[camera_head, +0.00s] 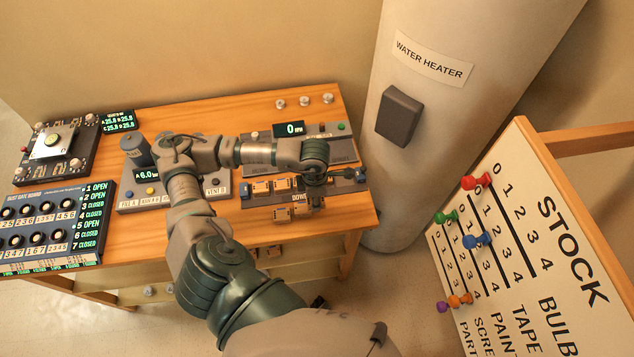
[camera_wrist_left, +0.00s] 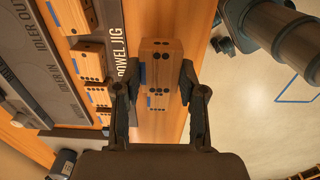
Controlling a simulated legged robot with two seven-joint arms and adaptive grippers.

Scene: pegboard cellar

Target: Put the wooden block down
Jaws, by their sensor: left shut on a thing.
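My left gripper (camera_head: 313,197) is over the front right of the workbench. In the left wrist view its two fingers (camera_wrist_left: 160,80) are shut on the wooden block (camera_wrist_left: 162,52), one on each side. The block is pale wood with dark holes and a blue mark. It is beside the DOWEL JIG label, above the bare front strip of the bench; I cannot tell whether it touches the wood. In the head view the block (camera_head: 307,213) is partly hidden by the gripper. My right gripper is not in view.
The dowel jig (camera_wrist_left: 72,75) holds several similar blocks in a row, left of the held block. The workbench (camera_head: 350,213) ends close to the block, with floor beyond. A water heater (camera_head: 418,110) and a stock board (camera_head: 520,220) stand to the right.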

